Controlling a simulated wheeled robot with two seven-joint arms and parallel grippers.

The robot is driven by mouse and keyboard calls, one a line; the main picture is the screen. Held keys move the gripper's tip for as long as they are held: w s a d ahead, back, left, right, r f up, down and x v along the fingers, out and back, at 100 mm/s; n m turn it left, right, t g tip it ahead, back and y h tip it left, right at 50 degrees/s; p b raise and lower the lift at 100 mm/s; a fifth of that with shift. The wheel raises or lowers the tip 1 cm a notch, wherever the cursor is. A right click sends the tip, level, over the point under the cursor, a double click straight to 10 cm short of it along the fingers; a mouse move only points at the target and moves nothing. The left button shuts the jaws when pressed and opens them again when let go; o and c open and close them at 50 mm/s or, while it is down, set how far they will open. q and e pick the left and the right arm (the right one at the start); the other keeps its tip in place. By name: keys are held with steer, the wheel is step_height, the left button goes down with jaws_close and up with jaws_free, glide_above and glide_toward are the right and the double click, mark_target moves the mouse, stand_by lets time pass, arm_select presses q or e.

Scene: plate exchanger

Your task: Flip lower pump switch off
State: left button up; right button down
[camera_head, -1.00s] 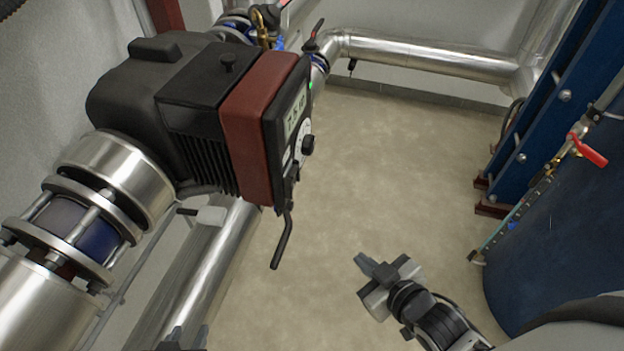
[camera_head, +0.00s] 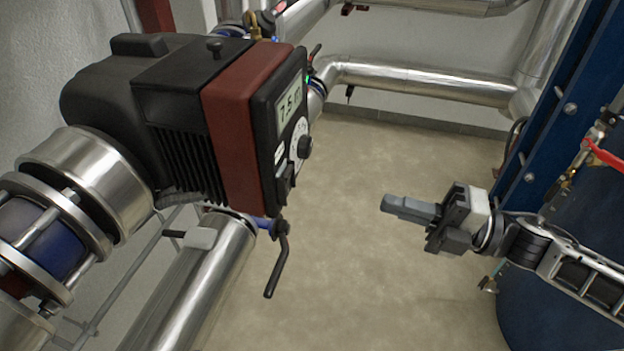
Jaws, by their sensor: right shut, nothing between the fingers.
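The pump (camera_head: 160,110) is a black unit with a red band, mounted on steel pipework at the left. Its front panel faces right and carries a lit display (camera_head: 289,104) reading about 7.5, a round dial (camera_head: 303,147) and a black switch (camera_head: 285,183) at the lower edge. I cannot tell the switch's position. My right gripper (camera_head: 388,204) is shut and empty, pointing left over the floor, to the right of the panel and apart from it. My left gripper is not in view.
A black lever handle (camera_head: 278,265) hangs below the panel by the lower pipe (camera_head: 200,285). A blue tank (camera_head: 545,300) and blue frame (camera_head: 570,100) with a red valve handle (camera_head: 605,153) stand at the right. The floor between is clear.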

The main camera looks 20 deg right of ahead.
mark_target(291, 175)
steer(key=p+x, duration=0.2)
steer(key=x, duration=1)
steer(key=shift+w+a+r, duration=0.1)
steer(key=shift+a+r, duration=0.05)
steer(key=shift+r, duration=0.05)
steer(key=shift+w+a+f, duration=0.1)
steer(key=shift+w+a, duration=0.2)
steer(key=shift+a, duration=0.2)
steer(key=shift+w+a+r, duration=0.1)
steer(key=shift+r, duration=0.1)
steer(key=shift+f, duration=0.1)
steer(key=shift+d, duration=0.25)
steer(key=r+v, duration=0.3)
steer(key=v, duration=1)
steer(key=shift+s+d+b, duration=0.2)
steer(key=shift+s+b, duration=0.1)
